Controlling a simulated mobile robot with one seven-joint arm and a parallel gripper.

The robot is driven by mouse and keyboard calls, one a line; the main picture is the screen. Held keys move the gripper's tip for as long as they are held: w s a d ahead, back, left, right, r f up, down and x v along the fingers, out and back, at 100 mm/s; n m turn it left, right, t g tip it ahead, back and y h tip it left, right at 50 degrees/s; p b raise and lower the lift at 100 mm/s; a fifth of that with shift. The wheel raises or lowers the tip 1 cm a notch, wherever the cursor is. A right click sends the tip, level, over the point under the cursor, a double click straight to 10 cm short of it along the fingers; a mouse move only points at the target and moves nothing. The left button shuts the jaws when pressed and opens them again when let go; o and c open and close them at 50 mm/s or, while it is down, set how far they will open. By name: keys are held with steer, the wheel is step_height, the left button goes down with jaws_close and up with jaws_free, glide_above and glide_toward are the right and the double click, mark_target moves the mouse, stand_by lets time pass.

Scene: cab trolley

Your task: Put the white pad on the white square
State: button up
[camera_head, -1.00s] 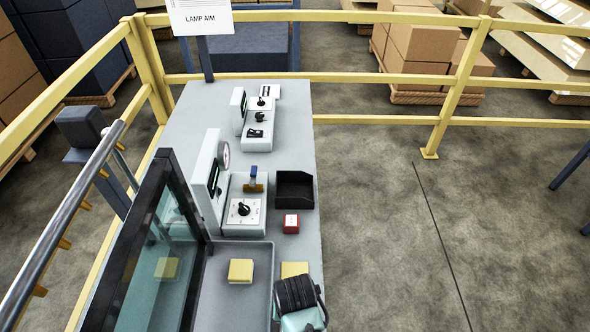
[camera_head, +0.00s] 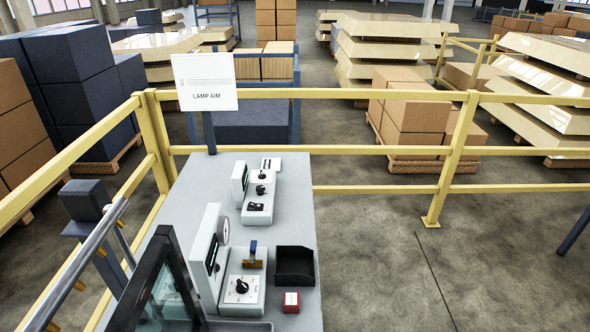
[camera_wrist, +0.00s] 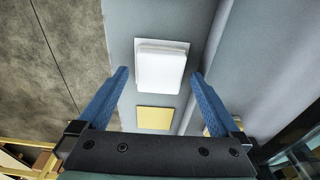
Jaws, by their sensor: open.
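The white pad (camera_wrist: 160,70) is in the upper middle of the wrist view. It lies over the white square (camera_wrist: 138,42), whose edge shows along the pad's top and upper sides. The pad's lower part seems to reach past the square; I cannot tell exactly how far. My gripper (camera_wrist: 160,74) is open, its two blue fingers apart on either side of the pad, with clear gaps and no contact visible. The pad, the square and my gripper are out of the head view.
A yellow square (camera_wrist: 155,117) lies just below the pad in the wrist view. A yellow thing (camera_wrist: 211,128) is partly hidden by the right finger. In the head view, a black bin (camera_head: 295,266) and a red-and-white box (camera_head: 291,302) stand at the bench's right edge. Yellow rails (camera_head: 350,150) enclose it.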

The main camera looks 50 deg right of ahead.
step_height(320, 180, up, 12)
steer(key=s+a, duration=0.1)
steer(key=shift+f, duration=0.15)
steer(key=shift+w, duration=0.1)
steer(key=w+a+r+n+t+h, duration=0.2)
steer(key=w+r+t, duration=0.4)
steer(key=w+r, duration=0.6)
steer(key=w+a+r+n+t+h, duration=0.1)
steer(key=w+r+n+t, duration=0.2)
steer(key=w+r+t, duration=0.95)
steer(key=s+a+r+n+g, duration=0.1)
steer(key=a+r, duration=0.2)
steer(key=r, duration=0.6)
steer(key=s+a+r+n+g, duration=0.1)
steer(key=s+a+r, duration=0.15)
steer(key=r, duration=0.65)
steer(key=s+a+r+n+t+y, duration=0.1)
steer(key=s+a+r+t, duration=0.2)
steer(key=r, duration=0.4)
steer(key=s+a+r+n+t+y, duration=0.1)
steer(key=s+a+r+t, duration=0.2)
steer(key=r, duration=0.4)
steer(key=s+a+r+t+y, duration=0.2)
steer(key=s+a+r+t, duration=0.2)
steer(key=r, duration=0.4)
steer(key=shift+s+a+n, duration=0.35)
steer(key=shift+a+n, duration=0.05)
